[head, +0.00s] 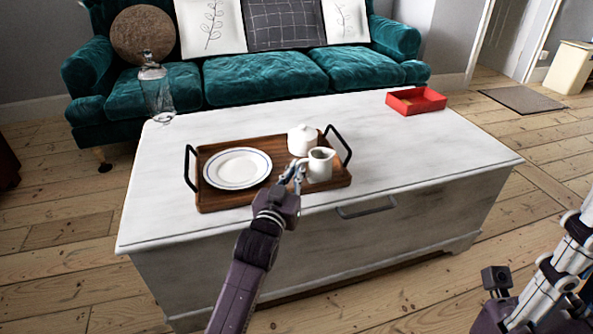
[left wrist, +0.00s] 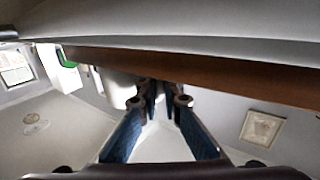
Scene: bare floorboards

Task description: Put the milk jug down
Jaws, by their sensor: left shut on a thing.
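The white milk jug (head: 320,165) is upright at the right front part of the wooden tray (head: 225,200). I cannot tell whether its base touches the tray. My left gripper (head: 296,174) is shut on the jug's left side, where its handle is. The fingers partly hide the handle. In the left wrist view the fingertips (left wrist: 160,95) are close together, with a pale rounded surface, likely the jug (left wrist: 120,88), just beyond them.
A white plate (head: 237,168) lies on the tray, and a lidded white pot (head: 302,139) stands behind the jug. The tray has black handles. A red box (head: 416,101) and a glass bottle (head: 156,92) stand on the white chest (head: 420,150). The chest top is clear right of the tray.

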